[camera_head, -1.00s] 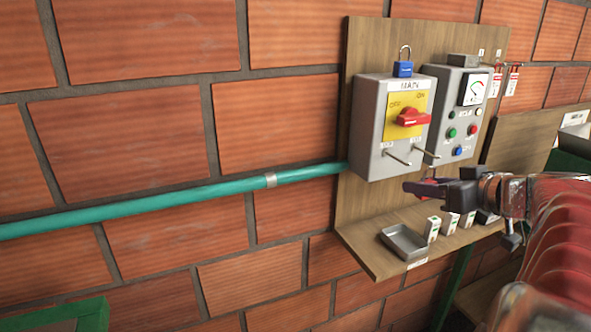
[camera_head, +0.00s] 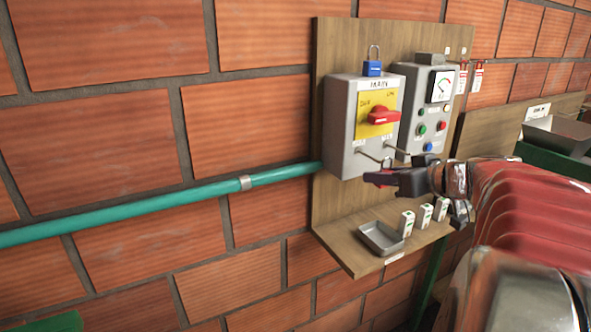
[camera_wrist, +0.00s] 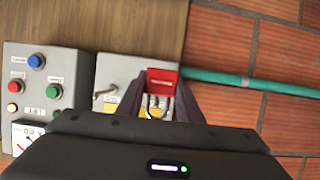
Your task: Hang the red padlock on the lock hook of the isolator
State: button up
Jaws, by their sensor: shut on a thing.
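The isolator (camera_head: 345,130) is a grey box marked MAIN with a yellow plate and a red rotary handle (camera_head: 382,116). Two metal hooks stick out low on its front, one at left (camera_head: 374,155) and one at right (camera_head: 397,149). My gripper (camera_head: 388,178) is shut on the red padlock (camera_wrist: 162,77), just below and in front of these hooks. In the wrist view the padlock sits between the fingers with its shackle against the isolator's face. One hook (camera_wrist: 105,92) is clear to its left. I cannot tell whether the shackle touches the other hook.
A blue padlock (camera_head: 372,68) sits above the isolator. A grey button box (camera_head: 424,110) stands right beside it. Below, a wooden shelf (camera_head: 360,262) holds a grey tray (camera_head: 381,238) and several small white boxes. A green pipe (camera_head: 150,205) enters from the left.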

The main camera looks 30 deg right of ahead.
jog(key=shift+x, duration=1.8)
jog(key=shift+w+r, duration=0.1)
jog(key=o, duration=1.2)
jog(key=v, duration=1.3)
jog(key=shift+s, duration=0.4)
